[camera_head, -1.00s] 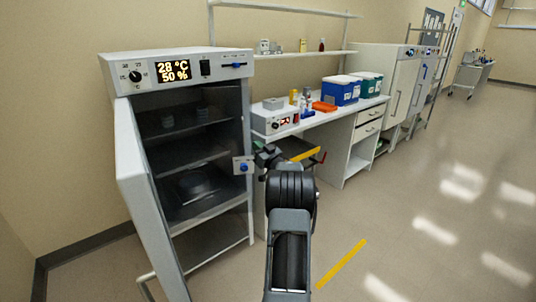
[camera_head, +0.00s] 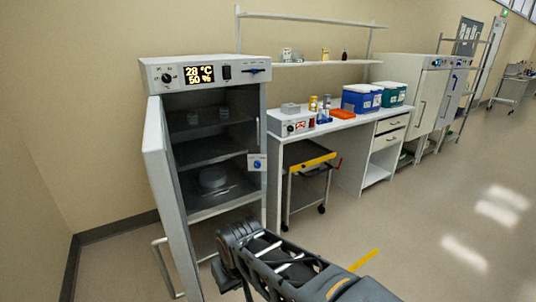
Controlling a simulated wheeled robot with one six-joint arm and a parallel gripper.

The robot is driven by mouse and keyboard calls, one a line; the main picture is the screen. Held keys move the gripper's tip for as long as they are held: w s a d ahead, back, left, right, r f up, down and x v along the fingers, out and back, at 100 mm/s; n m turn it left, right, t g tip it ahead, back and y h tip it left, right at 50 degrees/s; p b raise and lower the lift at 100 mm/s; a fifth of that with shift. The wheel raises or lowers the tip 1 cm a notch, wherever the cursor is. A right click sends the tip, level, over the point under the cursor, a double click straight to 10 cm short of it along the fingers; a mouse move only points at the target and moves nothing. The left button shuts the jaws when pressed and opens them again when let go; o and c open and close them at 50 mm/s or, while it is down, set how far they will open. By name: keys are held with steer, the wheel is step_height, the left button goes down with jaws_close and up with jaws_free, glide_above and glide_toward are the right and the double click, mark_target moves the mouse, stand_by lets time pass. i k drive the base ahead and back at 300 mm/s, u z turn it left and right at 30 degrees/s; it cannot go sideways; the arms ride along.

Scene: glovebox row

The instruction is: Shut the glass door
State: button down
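The glass door (camera_head: 164,180) stands open on the left front of the incubator (camera_head: 205,75), swung out toward me and seen nearly edge-on. Its white frame shows, and a light bar handle (camera_head: 161,268) sticks out on its left side near the floor. A small plate with a blue knob (camera_head: 257,163) is on the cabinet's right front edge. My gripper (camera_head: 232,272) is low in front of the cabinet opening, right of the door and apart from the handle. Its fingers are dark and partly hidden by my arm, so I cannot tell their opening.
The incubator holds dishes (camera_head: 213,176) on its shelves. A cart with a yellow edge (camera_head: 312,163) stands under the bench (camera_head: 345,122) on the right. The wall (camera_head: 95,120) is left of the door. The floor at right (camera_head: 430,220) is open.

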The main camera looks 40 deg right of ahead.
mark_target(251, 159)
steer(key=z, duration=1.9)
steer(key=i, duration=1.45)
steer(key=u, duration=3.1)
